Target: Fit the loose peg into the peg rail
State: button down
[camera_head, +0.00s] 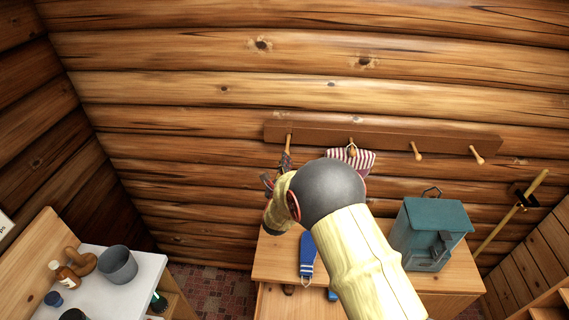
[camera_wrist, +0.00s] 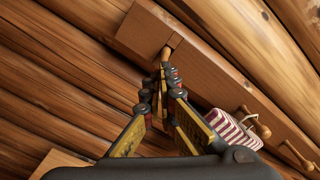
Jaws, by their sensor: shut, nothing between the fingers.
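The brown peg rail (camera_head: 385,137) is fixed across the log wall and also shows in the wrist view (camera_wrist: 215,78). A light wooden peg (camera_wrist: 165,54) is at the rail's left end, at a hole there; how deep it sits I cannot tell. It also shows in the head view (camera_head: 289,139). My gripper (camera_wrist: 168,88) is shut, its fingertips right in front of this peg and in line with it. In the head view my gripper (camera_head: 286,163) is partly hidden by my arm. Whether the fingertips touch the peg is unclear.
A red-and-white striped cloth (camera_head: 362,159) hangs from the neighbouring peg, close to my wrist. Two bare pegs (camera_head: 417,151) (camera_head: 477,155) are farther right. Below are a wooden cabinet (camera_head: 275,260), a teal box (camera_head: 433,220) and a blue cloth item (camera_head: 307,255). A pot (camera_head: 118,265) stands at left.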

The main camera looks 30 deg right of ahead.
jog(key=shift+w+d+r, duration=0.15)
jog(key=shift+w+d, duration=0.05)
jog(key=shift+w, duration=0.05)
dwell(0.3)
